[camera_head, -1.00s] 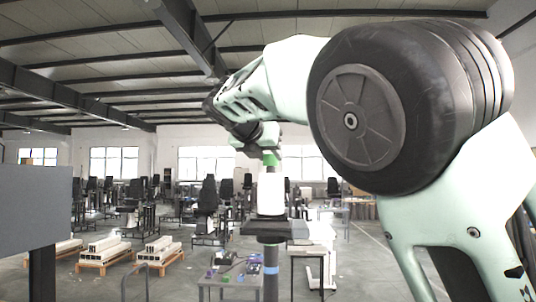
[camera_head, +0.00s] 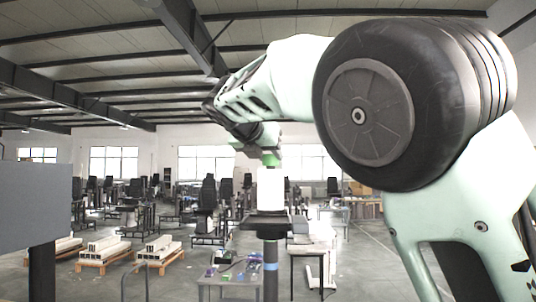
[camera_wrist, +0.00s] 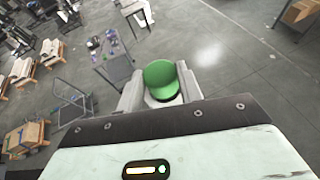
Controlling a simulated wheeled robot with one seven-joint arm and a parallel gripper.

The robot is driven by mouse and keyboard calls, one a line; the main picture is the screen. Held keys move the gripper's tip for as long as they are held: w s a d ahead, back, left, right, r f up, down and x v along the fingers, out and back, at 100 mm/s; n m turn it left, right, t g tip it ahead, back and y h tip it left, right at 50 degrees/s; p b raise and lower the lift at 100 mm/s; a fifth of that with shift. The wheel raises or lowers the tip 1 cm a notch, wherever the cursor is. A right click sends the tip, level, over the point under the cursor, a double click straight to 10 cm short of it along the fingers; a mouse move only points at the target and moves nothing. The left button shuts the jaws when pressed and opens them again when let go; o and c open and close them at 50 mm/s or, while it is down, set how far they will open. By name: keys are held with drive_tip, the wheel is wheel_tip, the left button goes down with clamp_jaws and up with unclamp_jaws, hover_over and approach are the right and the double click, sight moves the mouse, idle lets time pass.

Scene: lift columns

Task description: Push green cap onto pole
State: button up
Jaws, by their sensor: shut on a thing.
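The green cap (camera_wrist: 162,80) sits between the fingers of my gripper (camera_wrist: 160,92) in the wrist view. In the head view the green cap (camera_head: 270,160) shows as a small green patch under my gripper (camera_head: 266,150). My gripper is shut on the cap. Right below it stands a white cylinder (camera_head: 271,188) on a dark plate atop the dark pole (camera_head: 270,255), which has a blue band. The cap appears at the top of the white cylinder; I cannot tell if it is seated or only touching.
A grey table (camera_head: 225,277) with small coloured items stands around the pole's lower part. A grey panel (camera_head: 35,205) on a dark post stands at the left. Pallets with white beams (camera_head: 104,247) lie on the floor. Several dark chairs and workstations fill the background.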

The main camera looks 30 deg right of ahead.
drive_tip(key=shift+f, duration=0.2)
drive_tip(key=shift+f, duration=0.25)
drive_tip(key=shift+f, duration=0.2)
idle(1.4)
drive_tip(key=o, duration=1.5)
drive_tip(key=shift+r, duration=0.1)
drive_tip(key=shift+r, duration=0.2)
drive_tip(key=shift+r+p, duration=0.75)
drive_tip(key=shift+r, duration=0.1)
drive_tip(key=shift+r, duration=0.1)
